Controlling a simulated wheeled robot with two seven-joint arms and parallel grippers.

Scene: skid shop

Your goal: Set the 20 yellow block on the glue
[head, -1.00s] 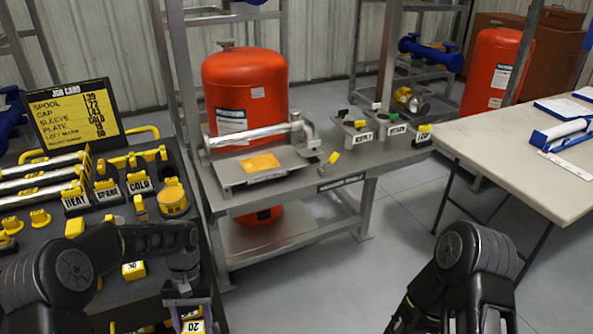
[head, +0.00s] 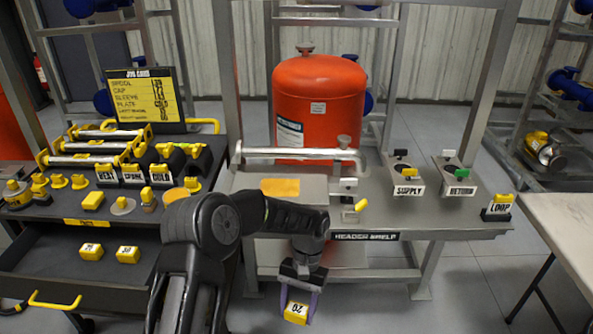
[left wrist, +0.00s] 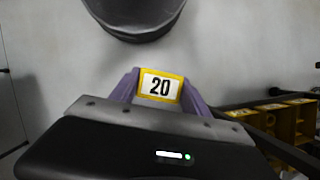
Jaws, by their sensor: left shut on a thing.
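The yellow block marked 20 (head: 296,313) is held between the purple fingers of my left gripper (head: 299,291), which is shut on it. The block hangs over the floor in front of the shelf, its label showing. In the left wrist view the block (left wrist: 161,87) sits between the fingers with the 20 upright. A flat orange-yellow patch (head: 280,187), which looks like the glue, lies on a grey plate on the header shelf, above and left of the gripper in the head view. My right gripper is out of view.
The header shelf (head: 430,222) carries a silver pipe (head: 295,154), the SUPPLY holder (head: 405,185) and the RETURN holder (head: 455,180). A red tank (head: 318,105) stands behind. At left, an open drawer (head: 55,262) holds two yellow blocks. A pale table (head: 570,225) is at right.

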